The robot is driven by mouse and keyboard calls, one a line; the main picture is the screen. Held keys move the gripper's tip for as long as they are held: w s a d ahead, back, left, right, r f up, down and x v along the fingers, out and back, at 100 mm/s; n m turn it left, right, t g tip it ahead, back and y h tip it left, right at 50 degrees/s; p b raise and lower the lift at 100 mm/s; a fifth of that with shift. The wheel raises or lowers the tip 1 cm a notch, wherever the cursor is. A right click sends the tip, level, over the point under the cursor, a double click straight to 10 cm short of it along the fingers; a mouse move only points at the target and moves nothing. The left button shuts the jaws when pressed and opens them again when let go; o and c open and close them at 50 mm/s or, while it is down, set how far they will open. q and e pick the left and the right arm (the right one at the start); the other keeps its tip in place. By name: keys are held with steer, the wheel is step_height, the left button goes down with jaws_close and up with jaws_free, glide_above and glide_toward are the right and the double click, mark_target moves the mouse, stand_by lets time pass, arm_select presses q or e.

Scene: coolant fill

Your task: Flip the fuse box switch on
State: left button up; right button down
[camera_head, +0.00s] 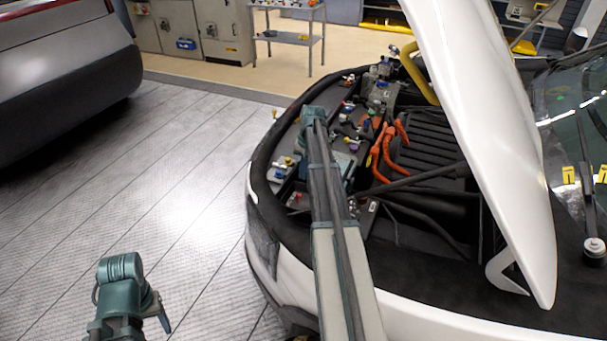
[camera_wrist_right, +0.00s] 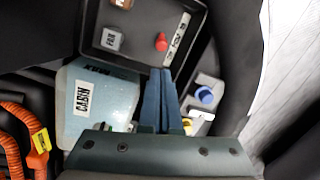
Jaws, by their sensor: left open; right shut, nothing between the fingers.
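In the right wrist view a black open box (camera_wrist_right: 112,68), which looks like the fuse box, holds grey and brown blocks, a red switch-like knob (camera_wrist_right: 161,42) and a white label strip (camera_wrist_right: 178,38). My right gripper (camera_wrist_right: 158,72) is shut and empty. Its blue fingertips appear at the lower edge of the box, below the red knob; whether they touch anything I cannot tell. In the head view my right arm reaches over the engine bay, and its fingers are hidden. My left gripper (camera_head: 150,300) is open and empty over the floor at lower left.
A pale blue reservoir labelled CABIN (camera_wrist_right: 95,100) sits left of my right fingers. A blue cap (camera_wrist_right: 204,95) and yellow cap (camera_wrist_right: 187,125) are to the right. Orange cables (camera_head: 383,150) cross the bay. The raised white hood (camera_head: 480,110) stands to the right.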

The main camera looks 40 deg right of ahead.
mark_target(300, 187)
steer(key=f+b, duration=0.4)
steer(key=a+f+b, duration=0.1)
steer(key=f+b, duration=0.1)
steer(key=f, duration=0.1)
steer(key=shift+w, duration=0.15)
steer(key=shift+s+a+r+t+h+p, duration=0.2)
steer(key=shift+a+r+t+h+p, duration=0.15)
steer(key=shift+h, duration=0.45)
steer(key=shift+a+h, duration=0.1)
steer(key=shift+h, duration=0.2)
steer(key=shift+s+a+t+h, duration=0.35)
steer(key=shift+t+h, duration=0.1)
steer(key=shift+h, duration=0.15)
steer(key=shift+s+a+r+t+h+b, duration=0.15)
steer(key=shift+a+t+h+b, duration=0.25)
steer(key=shift+h+b, duration=0.35)
steer(key=shift+s+a+t+h+b, duration=0.2)
steer(key=shift+t+h+b, duration=0.1)
steer(key=shift+h+b, duration=0.25)
steer(key=shift+s+a+t+h+b, duration=0.1)
steer(key=shift+a+t+h+b, duration=0.15)
steer(key=shift+h+b, duration=0.2)
steer(key=shift+w+d+r, duration=0.1)
steer(key=shift+w+r, duration=0.1)
